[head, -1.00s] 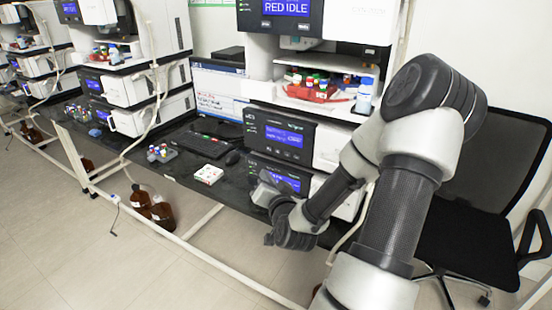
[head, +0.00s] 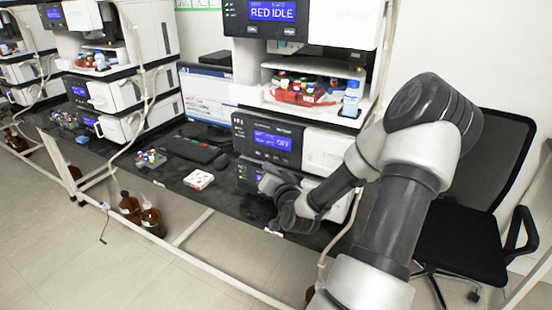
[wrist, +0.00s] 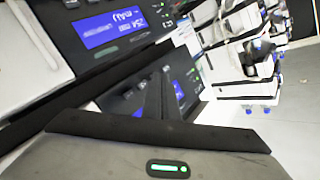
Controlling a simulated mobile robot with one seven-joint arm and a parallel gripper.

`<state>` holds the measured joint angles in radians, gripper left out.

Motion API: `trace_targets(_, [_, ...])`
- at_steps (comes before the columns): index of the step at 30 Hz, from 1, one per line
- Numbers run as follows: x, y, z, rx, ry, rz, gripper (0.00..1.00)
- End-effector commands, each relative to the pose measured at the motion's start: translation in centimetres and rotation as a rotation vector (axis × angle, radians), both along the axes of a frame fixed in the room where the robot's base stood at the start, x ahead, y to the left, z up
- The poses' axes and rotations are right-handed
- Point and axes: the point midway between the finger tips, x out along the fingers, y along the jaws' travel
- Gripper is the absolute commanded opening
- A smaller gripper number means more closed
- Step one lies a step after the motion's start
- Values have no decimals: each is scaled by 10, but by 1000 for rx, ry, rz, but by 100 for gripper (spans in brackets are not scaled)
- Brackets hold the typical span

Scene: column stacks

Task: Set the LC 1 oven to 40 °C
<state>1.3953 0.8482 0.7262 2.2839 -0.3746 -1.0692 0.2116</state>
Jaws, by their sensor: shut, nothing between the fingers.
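The nearest stack has a module with a dark front panel (head: 240,128). Its blue display (head: 272,141) shows a line ending in "OFF"; the rest is too small to read. A lower module (head: 247,172) sits directly beneath, its panel mostly hidden by my gripper. I cannot tell which module is the oven. My gripper (head: 266,184) is shut and empty, in front of the lower panel; contact cannot be told. In the wrist view, my dark fingers (wrist: 160,96) overlap a lower panel with a blue display (wrist: 180,92). Another blue display (wrist: 108,30) shows above it, tilted and unreadable.
The top module's display (head: 272,10) reads "RED IDLE". An open shelf holds a red tray (head: 300,97) of bottles. A keyboard (head: 190,150) and a white box (head: 198,180) lie on the dark bench (head: 215,205). A black chair (head: 465,220) stands right. Other stacks stand left.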

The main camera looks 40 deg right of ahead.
Motion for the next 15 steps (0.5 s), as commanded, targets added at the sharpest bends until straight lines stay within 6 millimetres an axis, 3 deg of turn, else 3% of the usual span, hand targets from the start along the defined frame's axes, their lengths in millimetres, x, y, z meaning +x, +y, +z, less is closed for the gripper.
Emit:
trace_targets(6, [7,-16,0,-1,0,0,0])
trace_targets(15, [8,-19,0,-1,1,1,0])
